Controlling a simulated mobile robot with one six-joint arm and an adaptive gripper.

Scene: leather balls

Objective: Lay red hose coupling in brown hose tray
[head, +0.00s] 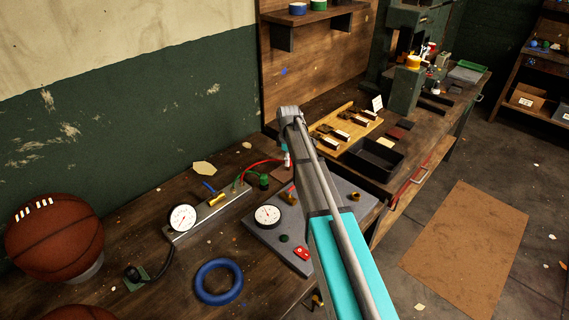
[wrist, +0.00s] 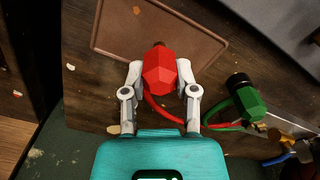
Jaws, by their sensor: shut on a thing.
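The red hose coupling (wrist: 158,75), faceted with a dark tip, is between the two fingers of my gripper (wrist: 159,66) in the wrist view. My gripper is shut on it. A red hose trails from it to the right. The brown hose tray (wrist: 187,38), a shallow rectangle with a raised rim, lies just beyond the fingertips, and the coupling's tip overlaps its near part in the picture. I cannot tell whether the coupling touches the tray. In the head view the tray (head: 281,174) shows beside my arm, which hides part of it and most of my gripper.
A green coupling (wrist: 247,100) with a green hose lies right of my gripper. In the head view a gauge manifold (head: 212,213), a grey panel (head: 285,243) with a dial, a blue ring (head: 219,282) and a basketball (head: 54,236) occupy the bench.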

